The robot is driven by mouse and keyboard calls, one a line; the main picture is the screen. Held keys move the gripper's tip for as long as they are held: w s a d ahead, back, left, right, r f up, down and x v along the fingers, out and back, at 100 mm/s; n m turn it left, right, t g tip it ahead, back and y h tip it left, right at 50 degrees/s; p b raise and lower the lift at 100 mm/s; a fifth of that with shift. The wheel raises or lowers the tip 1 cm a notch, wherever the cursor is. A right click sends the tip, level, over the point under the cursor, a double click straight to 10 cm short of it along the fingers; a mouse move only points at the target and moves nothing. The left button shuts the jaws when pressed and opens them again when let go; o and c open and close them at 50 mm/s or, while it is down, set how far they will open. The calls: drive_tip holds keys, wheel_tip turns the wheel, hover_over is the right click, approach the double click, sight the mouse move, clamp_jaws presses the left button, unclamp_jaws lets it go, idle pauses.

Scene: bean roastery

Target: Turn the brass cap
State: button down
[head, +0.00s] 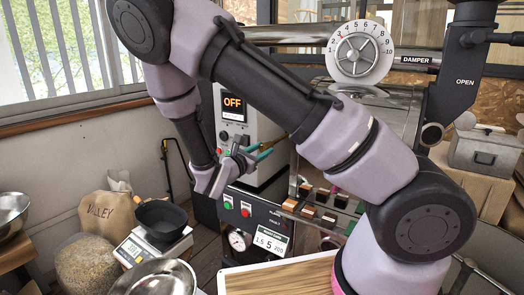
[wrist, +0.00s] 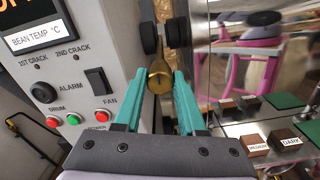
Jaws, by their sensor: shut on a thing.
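The brass cap (wrist: 160,77) is a golden, teardrop-shaped piece in the upper middle of the wrist view. It sits between the teal fingers of my gripper (wrist: 159,84), which is shut on it. In the head view my gripper (head: 268,150) reaches the front of the roaster, just right of its control panel (head: 241,122). There the cap is small and hard to make out beside the fingertips. How far the cap is turned cannot be told.
Two black round knobs (wrist: 148,38) stand just behind the cap. The alarm button (wrist: 44,92) and fan switch (wrist: 97,82) are close on the left. Labelled sample blocks (wrist: 253,144) lie lower right. A damper dial (head: 359,54) is above; a scale with a black bowl (head: 161,218) stands left.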

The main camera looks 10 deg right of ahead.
drive_tip(key=shift+m, duration=0.3)
drive_tip(key=m, duration=0.3)
drive_tip(key=shift+m, duration=0.3)
drive_tip(key=m, duration=0.4)
drive_tip(key=shift+m, duration=0.3)
drive_tip(key=m, duration=0.4)
drive_tip(key=shift+m, duration=0.3)
drive_tip(key=m, duration=0.4)
drive_tip(key=shift+f, duration=0.1)
drive_tip(key=shift+m, duration=0.3)
drive_tip(key=shift+c, duration=2.4)
unclamp_jaws()
